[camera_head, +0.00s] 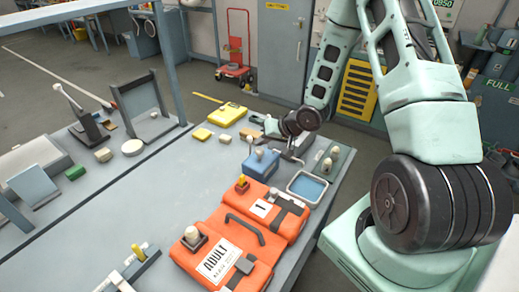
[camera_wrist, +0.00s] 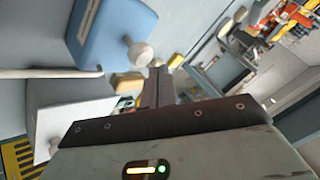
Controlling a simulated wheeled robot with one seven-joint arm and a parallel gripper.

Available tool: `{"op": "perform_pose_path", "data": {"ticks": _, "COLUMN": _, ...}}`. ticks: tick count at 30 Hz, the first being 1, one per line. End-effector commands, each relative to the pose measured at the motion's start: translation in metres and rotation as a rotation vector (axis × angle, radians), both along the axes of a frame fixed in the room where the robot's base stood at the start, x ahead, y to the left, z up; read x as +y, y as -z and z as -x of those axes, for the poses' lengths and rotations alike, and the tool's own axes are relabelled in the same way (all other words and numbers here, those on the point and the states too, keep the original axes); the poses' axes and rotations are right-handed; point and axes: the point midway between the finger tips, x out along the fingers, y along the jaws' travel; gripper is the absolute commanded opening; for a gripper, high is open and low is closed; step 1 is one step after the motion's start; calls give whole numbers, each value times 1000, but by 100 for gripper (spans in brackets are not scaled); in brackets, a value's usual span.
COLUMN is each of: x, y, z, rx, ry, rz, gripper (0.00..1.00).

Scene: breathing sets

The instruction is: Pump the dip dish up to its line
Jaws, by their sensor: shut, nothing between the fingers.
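The blue pump box (camera_head: 262,164) stands near the right end of the bench, with a pale knob (camera_head: 259,154) on it. The blue box (camera_wrist: 115,30) and a pale round knob (camera_wrist: 138,54) also show in the wrist view, left of my fingers. A grey spout (camera_head: 291,158) reaches from the pump toward the dip dish. The dip dish (camera_head: 307,187) is a pale-rimmed square dish with blue inside; its line is too small to make out.
Two orange cases (camera_head: 226,258) (camera_head: 262,211) with handles and knobs lie in front of the pump. A small grey-green block with knobs (camera_head: 330,163) stands behind the dish. Yellow boxes (camera_head: 227,114) lie behind left. The bench's middle (camera_head: 150,195) is clear.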

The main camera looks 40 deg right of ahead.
Motion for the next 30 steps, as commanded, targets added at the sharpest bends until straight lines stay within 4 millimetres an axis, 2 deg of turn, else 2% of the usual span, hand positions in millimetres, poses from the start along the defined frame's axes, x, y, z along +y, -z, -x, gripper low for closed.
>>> {"op": "perform_pose_path", "data": {"ticks": 12, "x": 0, "y": 9, "z": 0, "rx": 1, "ry": 0, "rz": -1, "gripper": 0}}
{"op": "perform_pose_path", "data": {"ticks": 30, "x": 0, "y": 11, "z": 0, "rx": 0, "ry": 0, "rz": 0, "gripper": 0}}
